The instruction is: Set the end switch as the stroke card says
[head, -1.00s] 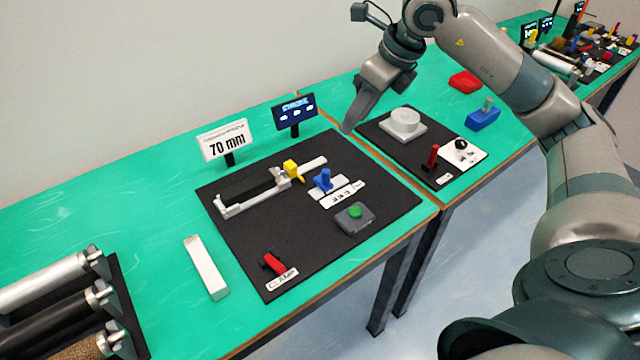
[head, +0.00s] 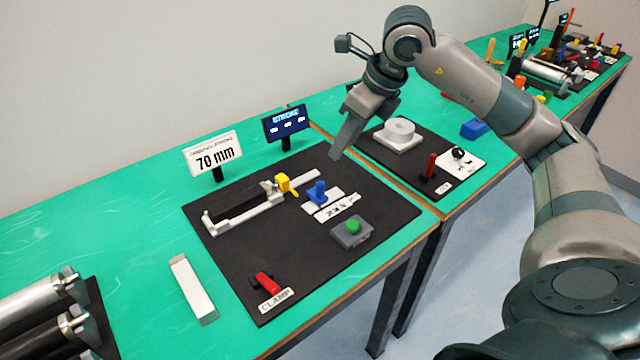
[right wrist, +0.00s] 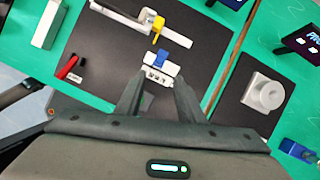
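The stroke card (head: 214,155) stands behind the black board and reads "70 mm". On the board is a rail unit (head: 245,203) with a dark slide and a yellow end switch (head: 285,184) on its bar, which also shows in the right wrist view (right wrist: 157,29). A blue lever (head: 318,192) stands on a white marked plate (head: 338,207), its small markings unreadable. My right gripper (head: 337,154) is above the board's far right edge, touching nothing. In the right wrist view its fingers (right wrist: 156,80) are apart and empty. My left gripper is not in view.
A grey box with a green button (head: 352,229) and a red clamp lever (head: 267,283) are on the board. A display (head: 285,123) stands behind. A white bar (head: 193,289) lies left. A second board (head: 400,167) with a grey round block (head: 399,134) is to the right.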

